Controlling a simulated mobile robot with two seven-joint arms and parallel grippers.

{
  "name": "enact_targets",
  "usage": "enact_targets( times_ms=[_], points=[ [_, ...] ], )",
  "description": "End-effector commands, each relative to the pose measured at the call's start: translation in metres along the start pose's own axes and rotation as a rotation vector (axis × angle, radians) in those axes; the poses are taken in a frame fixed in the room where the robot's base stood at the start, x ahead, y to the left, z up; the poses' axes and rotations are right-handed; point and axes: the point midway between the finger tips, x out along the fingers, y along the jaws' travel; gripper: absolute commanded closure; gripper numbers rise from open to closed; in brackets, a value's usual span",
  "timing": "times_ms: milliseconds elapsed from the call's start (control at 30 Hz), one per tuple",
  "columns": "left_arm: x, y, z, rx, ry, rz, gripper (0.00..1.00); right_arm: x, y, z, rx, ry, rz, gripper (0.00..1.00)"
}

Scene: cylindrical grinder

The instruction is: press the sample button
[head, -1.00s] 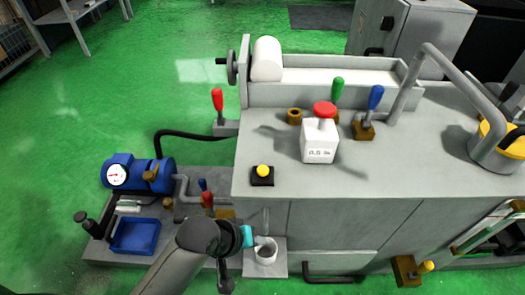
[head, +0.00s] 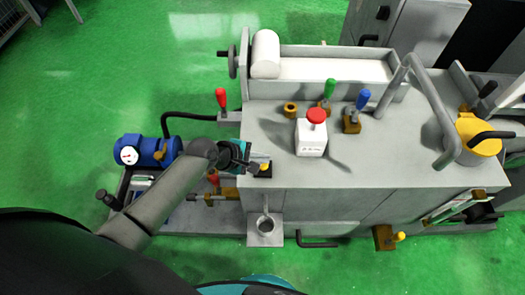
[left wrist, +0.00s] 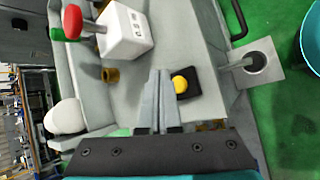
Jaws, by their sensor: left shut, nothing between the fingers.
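A yellow button (head: 264,167) on a black base sits at the left front edge of the grey machine top. It shows clearly in the left wrist view (left wrist: 180,84), just right of my fingers. My left gripper (head: 257,163) is shut and empty, its fingertips beside the button and partly covering its base in the head view. In the left wrist view the fingertips (left wrist: 160,73) lie close together over the machine top. Whether they touch the button I cannot tell. The button bears no readable label. My right gripper is not in view.
A white box with a red mushroom button (head: 315,116) stands on the top, with green (head: 329,88) and blue (head: 362,98) levers behind it. A red lever (head: 221,97) is at the left. A cup (head: 265,225) sits below the front edge.

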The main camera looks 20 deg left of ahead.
Motion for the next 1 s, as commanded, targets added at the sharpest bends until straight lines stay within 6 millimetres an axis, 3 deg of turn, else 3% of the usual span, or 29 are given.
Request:
enact_targets(
  times_ms=[100, 300, 767, 1000],
  points=[
    [-0.012, 0.021, -0.001, -0.106, 0.001, 0.019, 1.0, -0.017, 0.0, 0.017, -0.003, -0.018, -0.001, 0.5],
    [-0.017, 0.034, -0.006, -0.206, 0.001, 0.039, 1.0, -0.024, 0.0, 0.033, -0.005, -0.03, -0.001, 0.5],
    [-0.017, 0.035, -0.007, -0.223, 0.0, 0.043, 1.0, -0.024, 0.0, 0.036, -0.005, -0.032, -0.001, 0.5],
    [-0.01, 0.03, -0.011, -0.221, 0.001, 0.043, 1.0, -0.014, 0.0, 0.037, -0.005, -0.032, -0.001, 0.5]
  ],
)
